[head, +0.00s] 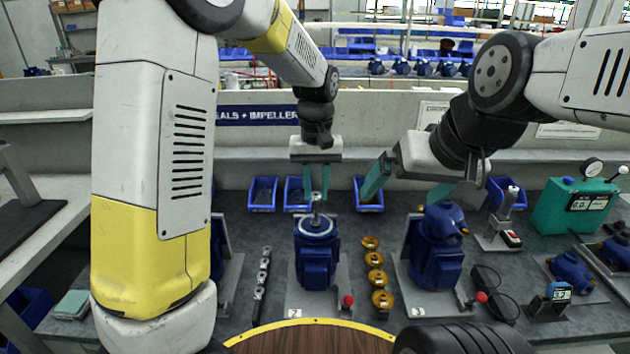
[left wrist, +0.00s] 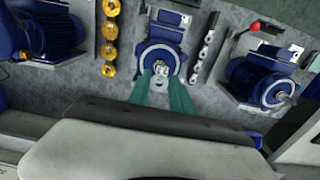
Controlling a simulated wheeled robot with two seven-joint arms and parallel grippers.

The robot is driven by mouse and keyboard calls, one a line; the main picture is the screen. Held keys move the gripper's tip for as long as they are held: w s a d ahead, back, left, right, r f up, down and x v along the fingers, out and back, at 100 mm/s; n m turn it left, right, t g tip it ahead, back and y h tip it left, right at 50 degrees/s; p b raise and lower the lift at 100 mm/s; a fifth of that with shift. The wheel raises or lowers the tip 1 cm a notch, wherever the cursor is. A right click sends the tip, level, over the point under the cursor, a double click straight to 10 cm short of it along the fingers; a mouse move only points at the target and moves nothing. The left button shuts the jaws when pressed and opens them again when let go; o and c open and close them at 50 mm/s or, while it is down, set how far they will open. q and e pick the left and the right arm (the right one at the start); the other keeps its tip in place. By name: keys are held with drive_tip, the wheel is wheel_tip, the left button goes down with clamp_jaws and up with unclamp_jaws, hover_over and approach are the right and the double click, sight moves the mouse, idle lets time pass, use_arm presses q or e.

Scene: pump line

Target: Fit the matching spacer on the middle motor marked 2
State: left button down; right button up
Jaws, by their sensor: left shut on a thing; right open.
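The middle motor (head: 317,262) is blue with a pale round top face and an upright shaft. It stands on a grey plate marked 2 (head: 294,313). My left gripper (head: 316,194) is directly above it, pointing down, its green fingers shut on a small silver spacer (head: 316,204) at the shaft. The left wrist view also shows the spacer (left wrist: 160,82) between the fingertips, over the motor face (left wrist: 160,58). I cannot tell whether the spacer is around the shaft or just above it. My right gripper (head: 408,187) is open, near the top of the right motor (head: 437,250).
A rack of silver spacers (head: 262,275) stands left of the middle motor. Several brass impellers (head: 376,278) stand in a row on its right. Blue bins (head: 263,193) line the back. A teal gauge unit (head: 572,207) is at the right. A round wooden surface (head: 310,341) is in front.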

sight(316, 219)
use_arm(q)
drive_tip(key=shift+f, duration=3.05)
unclamp_jaws()
drive_tip(key=shift+f, duration=0.1)
drive_tip(key=shift+r, duration=4.55)
